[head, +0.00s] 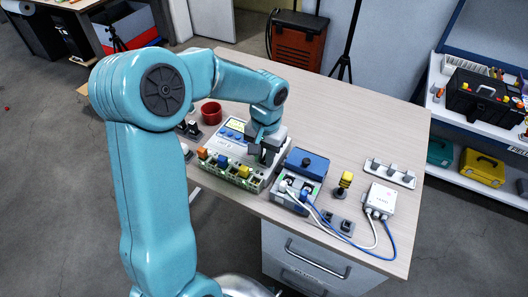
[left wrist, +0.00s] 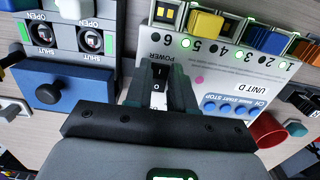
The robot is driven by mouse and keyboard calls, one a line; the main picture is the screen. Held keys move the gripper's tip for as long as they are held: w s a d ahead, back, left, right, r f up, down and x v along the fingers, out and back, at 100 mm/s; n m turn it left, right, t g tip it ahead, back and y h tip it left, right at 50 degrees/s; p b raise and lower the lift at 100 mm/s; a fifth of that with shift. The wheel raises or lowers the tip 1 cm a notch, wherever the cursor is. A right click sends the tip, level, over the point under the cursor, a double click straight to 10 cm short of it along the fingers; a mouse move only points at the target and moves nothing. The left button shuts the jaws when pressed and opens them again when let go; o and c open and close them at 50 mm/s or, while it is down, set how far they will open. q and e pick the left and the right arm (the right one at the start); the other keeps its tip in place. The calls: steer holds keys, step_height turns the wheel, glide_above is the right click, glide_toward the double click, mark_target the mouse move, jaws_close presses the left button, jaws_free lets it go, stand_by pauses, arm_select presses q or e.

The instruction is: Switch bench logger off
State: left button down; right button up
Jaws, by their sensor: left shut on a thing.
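The bench logger (head: 232,138) is a pale unit on the table with a small screen, blue buttons and a row of coloured terminals at its front. In the left wrist view its panel (left wrist: 200,82) appears upside down and reads UNIT D and POWER, with some green lights lit. My left gripper (head: 263,158) is at the logger's right end. In the left wrist view its fingers (left wrist: 158,88) are closed about the small black-and-white power switch (left wrist: 158,73), below the POWER label. The fingers partly hide the switch, so I cannot tell its position. My right gripper is not in view.
A grey unit with a blue lid (head: 306,163) stands just right of the logger, with cables to a white box (head: 380,198). A yellow-topped knob (head: 345,181) stands between them. A red cup (head: 211,113) is behind the logger. The table's back right is clear.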

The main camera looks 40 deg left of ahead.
arm_select(q)
steer(key=shift+w+a+r+g+p, duration=0.1)
steer(key=shift+w+r+g+p, duration=0.25)
steer(key=shift+g+p, duration=0.6)
steer(key=shift+f+h+p, duration=0.15)
steer(key=shift+h+p, duration=0.15)
steer(key=shift+p, duration=0.3)
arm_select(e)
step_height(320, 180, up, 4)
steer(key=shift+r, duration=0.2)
arm_select(q)
steer(key=c, duration=1)
jaws_free()
steer(key=shift+f, duration=0.1)
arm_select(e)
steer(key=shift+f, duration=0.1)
arm_select(q)
steer(key=shift+o, duration=0.2)
steer(key=v, duration=1.6)
steer(key=shift+p, duration=0.35)
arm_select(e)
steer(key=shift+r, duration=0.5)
arm_select(q)
steer(key=shift+w+r, duration=0.1)
steer(key=shift+r, duration=0.15)
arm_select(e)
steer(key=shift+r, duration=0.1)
